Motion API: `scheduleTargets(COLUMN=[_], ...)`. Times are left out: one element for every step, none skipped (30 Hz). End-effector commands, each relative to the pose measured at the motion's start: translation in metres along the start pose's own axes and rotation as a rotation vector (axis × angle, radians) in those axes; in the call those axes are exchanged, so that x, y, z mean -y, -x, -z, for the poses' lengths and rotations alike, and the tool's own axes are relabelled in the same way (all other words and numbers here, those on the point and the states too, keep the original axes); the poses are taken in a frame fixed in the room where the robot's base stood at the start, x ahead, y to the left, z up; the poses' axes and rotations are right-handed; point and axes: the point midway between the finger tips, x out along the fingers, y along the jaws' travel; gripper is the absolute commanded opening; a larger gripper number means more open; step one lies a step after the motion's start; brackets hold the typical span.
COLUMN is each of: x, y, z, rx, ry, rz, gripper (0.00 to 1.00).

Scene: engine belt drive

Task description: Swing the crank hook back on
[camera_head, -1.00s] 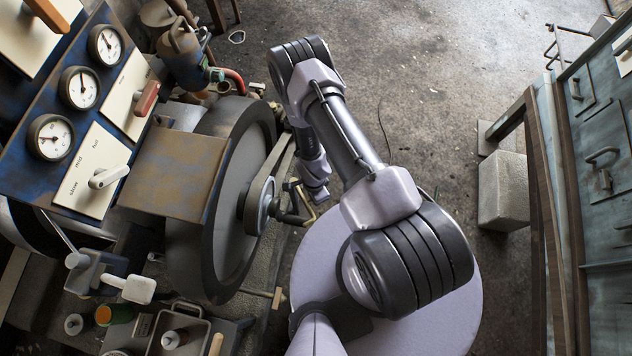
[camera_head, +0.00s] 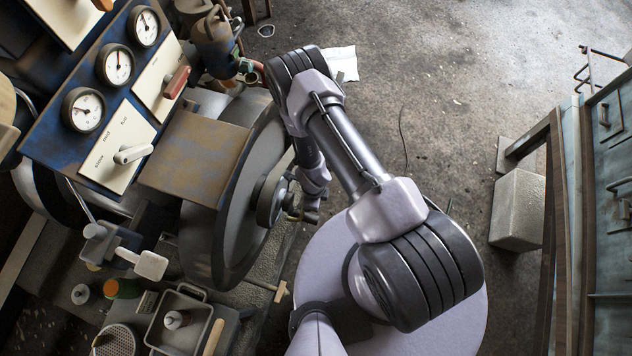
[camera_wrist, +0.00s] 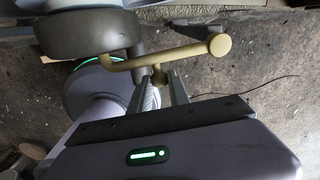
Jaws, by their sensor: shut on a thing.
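The crank hook (camera_wrist: 182,54) is a tan-yellow bent bar with a round knob at its right end, across the top of the wrist view. A dark grey crank arm joins it beside the rounded dark hub (camera_wrist: 85,34). My gripper (camera_wrist: 160,84) is shut on the hook's short lower stub, between its two grey fingers. In the head view my gripper (camera_head: 305,212) is just right of the flywheel hub (camera_head: 270,200). The hook is mostly hidden there behind my gripper. Whether it is fully seated cannot be told.
The large dark flywheel (camera_head: 236,210) stands left of my arm. A blue gauge panel (camera_head: 92,80) with dials and levers is at upper left. A tray (camera_head: 180,322) lies at lower left.

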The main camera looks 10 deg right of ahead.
Motion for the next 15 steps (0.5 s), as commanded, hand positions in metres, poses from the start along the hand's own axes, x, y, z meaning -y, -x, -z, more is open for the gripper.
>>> scheduleTargets(x=[-0.0007, -0.0008, -0.0008, -0.0008, -0.0009, -0.0009, -0.0008, -0.0008, -0.0008, -0.0008, -0.0008, -0.0008, -0.0008, -0.0008, -0.0007], y=[-0.0002, -0.0002, -0.0002, -0.0002, -0.0002, -0.0002, -0.0002, -0.0002, -0.0002, -0.0002, -0.0002, -0.0002, -0.0002, -0.0002, -0.0002], z=[0.0000, -0.0001, -0.0003, -0.0004, -0.0004, -0.0005, -0.0005, -0.0004, -0.0004, -0.0005, -0.0004, -0.0004, -0.0004, -0.0004, -0.0005], rx=[-0.001, -0.001, -0.001, -0.001, -0.001, -0.001, -0.001, -0.001, -0.001, -0.001, -0.001, -0.001, -0.001, -0.001, -0.001], ry=[-0.004, -0.006, -0.008, -0.009, -0.009, -0.009, -0.009, -0.009, -0.009, -0.009, -0.009, -0.009, -0.009, -0.009, -0.008], rz=[-0.001, -0.001, -0.001, -0.001, -0.001, -0.001, -0.001, -0.001, -0.001, -0.001, -0.001, -0.001, -0.001, -0.001, -0.001], gripper=[0.00, 0.00, 0.00, 0.00, 0.00, 0.00, 0.00, 0.00, 0.00, 0.00, 0.00, 0.00, 0.00, 0.24, 0.32])
